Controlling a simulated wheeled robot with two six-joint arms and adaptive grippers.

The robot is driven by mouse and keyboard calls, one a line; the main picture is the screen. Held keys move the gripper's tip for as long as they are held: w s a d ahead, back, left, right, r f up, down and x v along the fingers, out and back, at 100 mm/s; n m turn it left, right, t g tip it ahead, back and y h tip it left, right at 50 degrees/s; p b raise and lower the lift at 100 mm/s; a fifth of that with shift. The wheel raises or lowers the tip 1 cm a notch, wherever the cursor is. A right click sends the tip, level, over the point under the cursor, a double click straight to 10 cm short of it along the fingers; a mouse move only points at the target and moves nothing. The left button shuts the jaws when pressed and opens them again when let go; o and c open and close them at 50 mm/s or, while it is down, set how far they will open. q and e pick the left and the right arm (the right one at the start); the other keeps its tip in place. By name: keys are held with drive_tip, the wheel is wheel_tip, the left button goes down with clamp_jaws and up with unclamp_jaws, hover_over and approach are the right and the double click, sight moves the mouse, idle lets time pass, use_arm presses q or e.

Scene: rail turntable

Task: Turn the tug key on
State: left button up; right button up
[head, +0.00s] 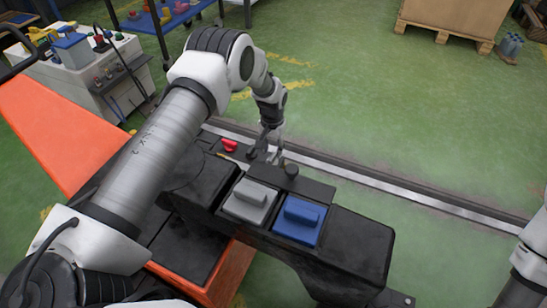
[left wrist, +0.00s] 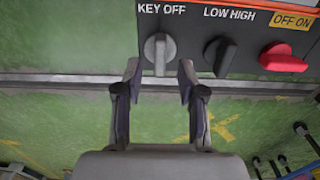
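The tug key is a light grey knob (left wrist: 160,52) under the label "KEY OFF" on the dark control panel (left wrist: 191,40) in the left wrist view. Its grip bar stands upright in that picture. My left gripper (left wrist: 159,75) is open, with one fingertip on each side of the key's lower end. I see gaps between the fingertips and the key; how deep they reach is hard to tell. In the head view my left gripper (head: 270,152) points down at the panel, and its fingers largely hide the key. My right gripper is out of view.
Beside the key are a black knob (left wrist: 219,56) marked "LOW HIGH" and a red knob (left wrist: 282,59) marked "OFF ON". A metal rail (head: 400,193) runs behind.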

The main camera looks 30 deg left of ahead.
sight(273, 156)
use_arm(q)
wheel_tip(273, 156, down, 3)
drive_tip(key=shift+f, duration=0.15)
clamp_jaws()
